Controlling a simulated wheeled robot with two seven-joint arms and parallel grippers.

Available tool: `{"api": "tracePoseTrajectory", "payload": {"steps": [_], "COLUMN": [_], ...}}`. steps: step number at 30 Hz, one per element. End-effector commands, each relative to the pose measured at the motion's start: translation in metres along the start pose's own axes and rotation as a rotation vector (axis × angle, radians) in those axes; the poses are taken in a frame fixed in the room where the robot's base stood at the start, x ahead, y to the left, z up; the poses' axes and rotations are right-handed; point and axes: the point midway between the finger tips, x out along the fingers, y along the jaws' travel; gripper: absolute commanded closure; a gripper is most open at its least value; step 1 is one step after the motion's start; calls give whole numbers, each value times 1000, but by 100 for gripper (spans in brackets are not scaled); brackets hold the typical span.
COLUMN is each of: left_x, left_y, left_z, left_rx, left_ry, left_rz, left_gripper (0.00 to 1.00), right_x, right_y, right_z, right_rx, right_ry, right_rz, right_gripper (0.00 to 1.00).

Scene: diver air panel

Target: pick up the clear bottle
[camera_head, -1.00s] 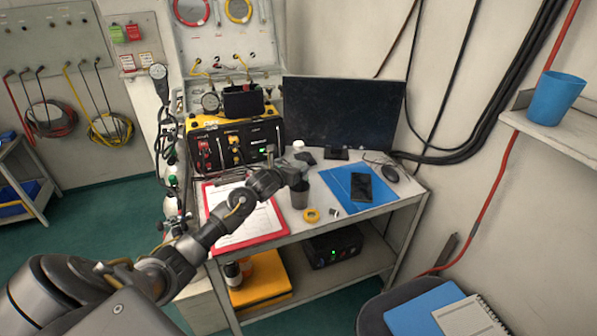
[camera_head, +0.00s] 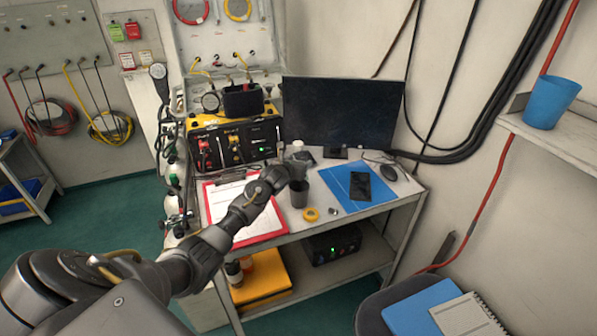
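My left gripper (camera_head: 299,165) is over the back middle of the workbench, just behind and above a dark cup (camera_head: 299,194). Its fingers are small and partly hidden by its own wrist, so I cannot tell whether they are open or shut. A small pale top (camera_head: 298,145) shows right behind the gripper, in front of the monitor's left edge. It may be the cap of the clear bottle, but the rest is hidden by the gripper. I cannot tell whether the two touch. My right gripper is not in view.
On the workbench are a red clipboard (camera_head: 275,228), a yellow tape roll (camera_head: 311,215), a blue sheet (camera_head: 340,179) with a phone (camera_head: 361,187), and a mouse (camera_head: 389,174). A monitor (camera_head: 345,110) and a yellow-black air panel box (camera_head: 235,143) stand behind. A blue cup (camera_head: 551,101) stands on a wall shelf.

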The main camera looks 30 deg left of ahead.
Motion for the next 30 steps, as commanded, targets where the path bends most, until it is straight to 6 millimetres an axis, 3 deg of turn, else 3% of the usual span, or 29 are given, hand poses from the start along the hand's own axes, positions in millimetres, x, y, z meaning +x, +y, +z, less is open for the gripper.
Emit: {"api": "tracePoseTrajectory", "payload": {"steps": [1, 5, 14, 24, 30], "left_x": [0, 0, -2, -21, -28], "left_y": [0, 0, 1, 1, 0], "left_z": [0, 0, 8, 69, 91], "left_rx": [0, 0, 2, 2, 1], "left_ry": [0, -1, -3, -5, -2], "left_rz": [0, 0, 1, 1, 0], "left_gripper": [55, 72, 72, 72, 72], "right_x": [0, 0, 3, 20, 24], "right_y": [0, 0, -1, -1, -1], "right_z": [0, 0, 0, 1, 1], "right_rx": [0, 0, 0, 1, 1], "right_ry": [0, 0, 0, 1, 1], "right_rz": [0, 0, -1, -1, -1], "right_gripper": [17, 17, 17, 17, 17]}}
